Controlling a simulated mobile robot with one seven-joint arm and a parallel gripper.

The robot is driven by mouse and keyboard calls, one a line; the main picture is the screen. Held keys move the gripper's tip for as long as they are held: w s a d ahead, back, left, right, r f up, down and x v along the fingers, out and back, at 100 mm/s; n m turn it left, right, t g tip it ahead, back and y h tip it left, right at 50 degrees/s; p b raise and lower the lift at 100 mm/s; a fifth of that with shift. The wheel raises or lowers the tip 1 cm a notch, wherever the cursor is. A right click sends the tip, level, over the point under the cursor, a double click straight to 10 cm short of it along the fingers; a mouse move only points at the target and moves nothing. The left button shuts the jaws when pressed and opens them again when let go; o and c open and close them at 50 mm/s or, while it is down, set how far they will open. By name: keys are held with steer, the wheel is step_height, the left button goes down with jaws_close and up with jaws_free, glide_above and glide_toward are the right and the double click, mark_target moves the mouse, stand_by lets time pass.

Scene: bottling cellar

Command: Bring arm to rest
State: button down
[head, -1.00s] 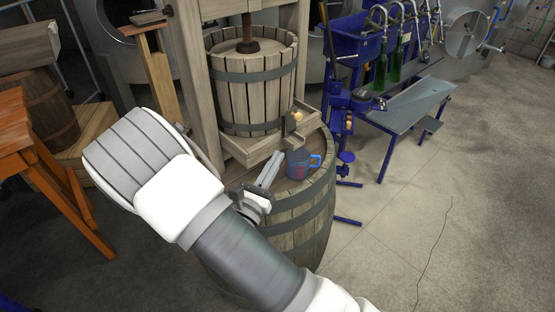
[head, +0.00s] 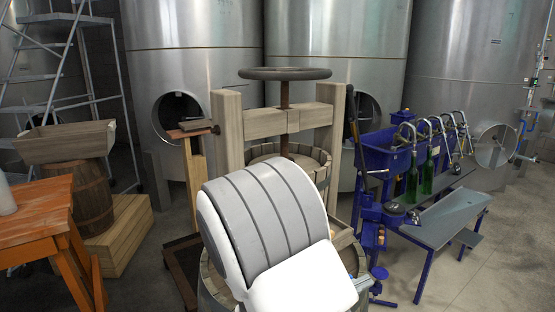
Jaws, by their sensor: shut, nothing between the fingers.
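My arm (head: 275,235) fills the lower middle of the head view, with its broad grey-and-white link bent up in front of the wooden press. My gripper is not in view; the arm or the picture's lower edge hides it. The wooden press (head: 228,130) with its dark handwheel (head: 285,74) stands behind the arm.
A blue bottle filler (head: 376,150) with green bottles and a grey metal tray (head: 440,217) stands to the right. An orange table (head: 35,215) and a wooden crate (head: 128,235) are at left. Steel tanks (head: 335,40) line the back. Floor is open at lower right.

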steer(key=s+d+r+m+g+y, duration=0.1)
steer(key=s+d+m+g+y, duration=0.25)
steer(key=s+m, duration=0.3)
steer(key=s+d+r+m+g+y, duration=0.1)
steer(key=s+d+m+g+y, duration=0.1)
steer(key=s+m+g+y, duration=0.4)
steer(key=s+a+r+m+t+y, duration=0.5)
steer(key=a+r+m+t+y, duration=0.1)
steer(key=a+r+t+y, duration=0.1)
steer(key=shift+s+a+r+m, duration=0.15)
steer(key=shift+a+r+m, duration=0.25)
steer(key=shift+a, duration=0.4)
